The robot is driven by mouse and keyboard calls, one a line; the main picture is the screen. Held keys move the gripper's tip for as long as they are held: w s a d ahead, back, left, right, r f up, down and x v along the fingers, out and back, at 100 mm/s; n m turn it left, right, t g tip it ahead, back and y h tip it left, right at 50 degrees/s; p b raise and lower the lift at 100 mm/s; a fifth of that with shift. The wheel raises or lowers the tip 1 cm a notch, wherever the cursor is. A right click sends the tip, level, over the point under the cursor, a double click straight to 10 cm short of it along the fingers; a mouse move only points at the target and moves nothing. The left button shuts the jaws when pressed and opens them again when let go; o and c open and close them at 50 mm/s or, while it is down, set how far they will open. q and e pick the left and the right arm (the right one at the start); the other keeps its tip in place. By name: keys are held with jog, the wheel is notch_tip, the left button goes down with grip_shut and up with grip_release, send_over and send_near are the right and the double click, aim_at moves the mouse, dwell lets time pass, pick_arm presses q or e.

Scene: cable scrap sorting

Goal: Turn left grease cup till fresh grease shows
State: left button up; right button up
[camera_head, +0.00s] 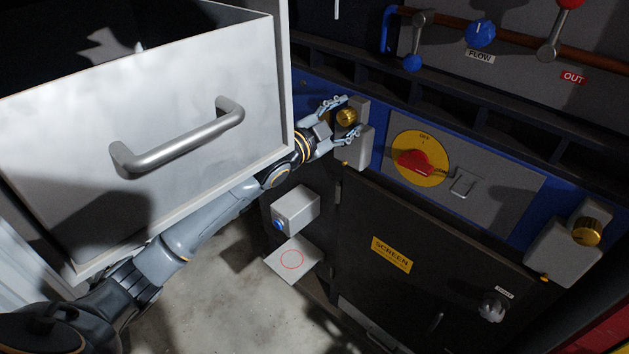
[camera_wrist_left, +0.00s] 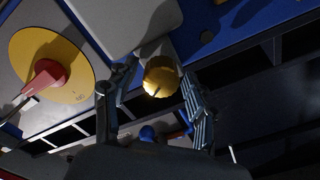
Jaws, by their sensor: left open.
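The left grease cup (camera_head: 346,116) is a brass knob on a grey block (camera_head: 357,147) on the blue panel. It also shows in the left wrist view (camera_wrist_left: 160,78). My left gripper (camera_head: 351,114) is open, with one finger on either side of the cup. In the left wrist view the cup sits between the fingertips; I cannot tell whether either touches it. A small gold spot (camera_head: 345,163) shows at the block's lower edge; I cannot make out grease there. A second brass cup (camera_head: 586,232) is at the right. My right gripper is not in view.
An open white drawer (camera_head: 200,175) with a bar handle (camera_head: 180,140) stands close above my left arm. A red switch on a yellow disc (camera_head: 418,160) is right of the cup. A small grey box (camera_head: 296,209) projects below, above a plate with a red circle (camera_head: 292,259).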

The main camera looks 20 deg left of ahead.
pick_arm(q)
jog(key=n+b, duration=0.1)
jog(key=n, duration=0.1)
jog(key=shift+f+n, duration=0.15)
jog(key=shift+n, duration=0.25)
jog(key=n, duration=0.5)
jog(key=shift+r+n+p, duration=0.25)
jog(key=shift+n+p, duration=0.05)
jog(key=shift+n, duration=0.1)
jog(key=n+p, duration=0.1)
jog(key=n, duration=0.2)
jog(key=shift+a, duration=0.1)
jog(key=b+v, duration=0.3)
jog(key=v, duration=1.1)
jog(key=w+a+f+n+g+y+p, duration=0.1)
jog(key=w+f+n+g+y, duration=0.1)
jog(key=f, duration=0.7)
jog(key=w+a+f+n+g+y+p, duration=0.1)
jog(key=w+a+f+p, duration=0.1)
jog(key=f, duration=0.7)
jog(key=s+f+g+y, duration=0.1)
jog(key=s+f, duration=0.1)
jog(key=f, duration=0.7)
jog(key=s+f+g+p, duration=0.1)
jog(key=s+f+g, duration=0.1)
jog(key=f, duration=0.7)
jog(key=shift+s+g+y, duration=0.2)
jog(key=shift+g+y, duration=0.1)
jog(key=shift+y, duration=0.1)
jog(key=shift+a, duration=0.1)
